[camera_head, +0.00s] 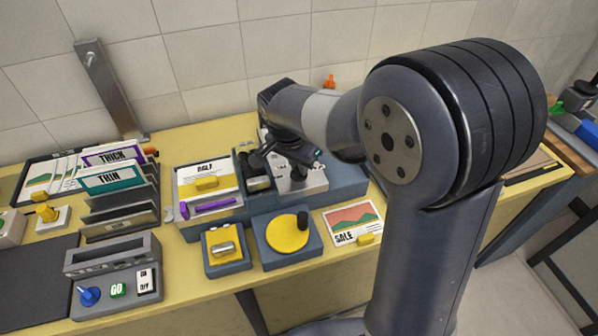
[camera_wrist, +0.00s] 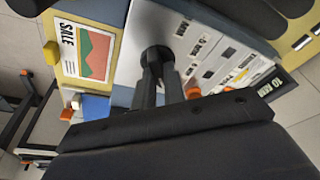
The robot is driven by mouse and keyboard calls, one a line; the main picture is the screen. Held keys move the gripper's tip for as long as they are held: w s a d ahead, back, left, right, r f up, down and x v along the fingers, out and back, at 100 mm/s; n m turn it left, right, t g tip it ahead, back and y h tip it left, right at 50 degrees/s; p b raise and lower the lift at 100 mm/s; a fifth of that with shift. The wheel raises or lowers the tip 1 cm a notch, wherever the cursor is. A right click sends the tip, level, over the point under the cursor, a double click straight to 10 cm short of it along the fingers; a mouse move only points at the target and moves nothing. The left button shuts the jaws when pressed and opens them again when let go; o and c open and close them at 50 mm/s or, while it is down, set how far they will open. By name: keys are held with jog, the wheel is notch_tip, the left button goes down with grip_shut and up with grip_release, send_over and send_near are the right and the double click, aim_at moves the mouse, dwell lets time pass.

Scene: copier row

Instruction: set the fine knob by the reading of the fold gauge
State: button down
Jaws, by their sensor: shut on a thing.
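My gripper (camera_wrist: 158,68) is shut on a small round black knob (camera_wrist: 155,52) on a pale panel (camera_wrist: 140,30) in the wrist view. In the head view my gripper (camera_head: 292,160) reaches down over the grey machine (camera_head: 310,182) at the back of the table, and the knob is hidden there. I cannot tell which of these is the fold gauge. A small orange piece (camera_wrist: 193,92) shows near the right finger.
A yellow disc with a black crank knob (camera_head: 287,233) and a yellow-topped block (camera_head: 224,248) stand in front. A SALE picture card (camera_head: 352,220) lies to their right. THICK and THIN folders (camera_head: 112,176) and a GO button panel (camera_head: 118,290) are at left.

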jog(key=shift+w+a+r+m, duration=0.1)
jog(key=shift+w+r+m, duration=0.05)
jog(key=shift+m, duration=0.75)
jog(key=m, duration=0.4)
jog(key=shift+g+h, duration=0.4)
jog(key=c, duration=1.6)
grip_release()
jog(key=shift+o, duration=0.2)
jog(key=shift+w+d+p+v, duration=0.1)
jog(key=shift+d+p+v, duration=0.05)
jog(key=shift+p+v, duration=0.5)
jog(key=shift+w+d+p+v, duration=0.15)
jog(key=shift+p+v, duration=0.3)
jog(key=shift+v, duration=0.4)
jog(key=shift+w+d+p+v, duration=0.1)
jog(key=shift+d+p+v, duration=0.05)
jog(key=shift+p+v, duration=0.55)
jog(key=shift+s+r, duration=0.2)
